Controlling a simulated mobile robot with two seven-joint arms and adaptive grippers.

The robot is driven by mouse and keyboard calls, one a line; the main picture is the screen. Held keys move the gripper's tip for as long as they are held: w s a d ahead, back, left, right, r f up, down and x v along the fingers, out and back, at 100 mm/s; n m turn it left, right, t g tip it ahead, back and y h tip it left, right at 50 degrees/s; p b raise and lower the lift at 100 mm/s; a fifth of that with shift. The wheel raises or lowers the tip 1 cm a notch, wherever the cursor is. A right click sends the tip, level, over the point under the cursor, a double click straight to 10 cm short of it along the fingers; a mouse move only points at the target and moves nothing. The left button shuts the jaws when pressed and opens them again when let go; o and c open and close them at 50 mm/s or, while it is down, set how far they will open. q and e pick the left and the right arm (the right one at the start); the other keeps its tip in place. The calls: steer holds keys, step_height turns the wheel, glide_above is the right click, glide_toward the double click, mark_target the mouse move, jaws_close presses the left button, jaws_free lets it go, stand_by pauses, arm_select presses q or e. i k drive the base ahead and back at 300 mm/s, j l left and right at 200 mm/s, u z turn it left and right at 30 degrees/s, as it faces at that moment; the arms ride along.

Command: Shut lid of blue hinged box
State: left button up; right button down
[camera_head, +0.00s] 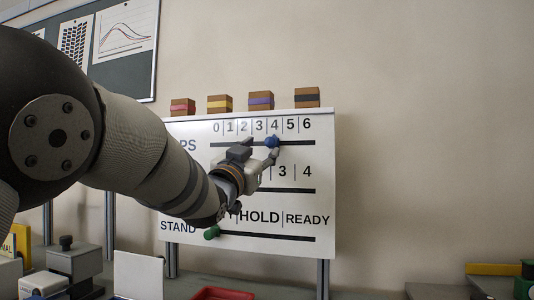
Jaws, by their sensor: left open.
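No blue hinged box or lid shows in this view. My left gripper (272,149) is open at a white panel (200,135), with its fingers at a round blue knob (271,141). The knob sits on the top slot, below the numbers 3 and 4. I cannot tell whether the fingers touch it. My left arm comes in from the left and hides part of the panel's left side and middle row. My right gripper is not in view.
Several striped brown blocks (307,97) stand along the panel's top. A green knob (212,232) is at the bottom slot. A red tray (225,294) lies below. Grey blocks (76,258) stand at lower left, and a green item (526,272) at far right.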

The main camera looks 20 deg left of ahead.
mark_target(137, 277)
steer(key=k+j, duration=0.1)
steer(key=k, duration=0.4)
steer(key=k+j, duration=0.1)
steer(key=k, duration=0.4)
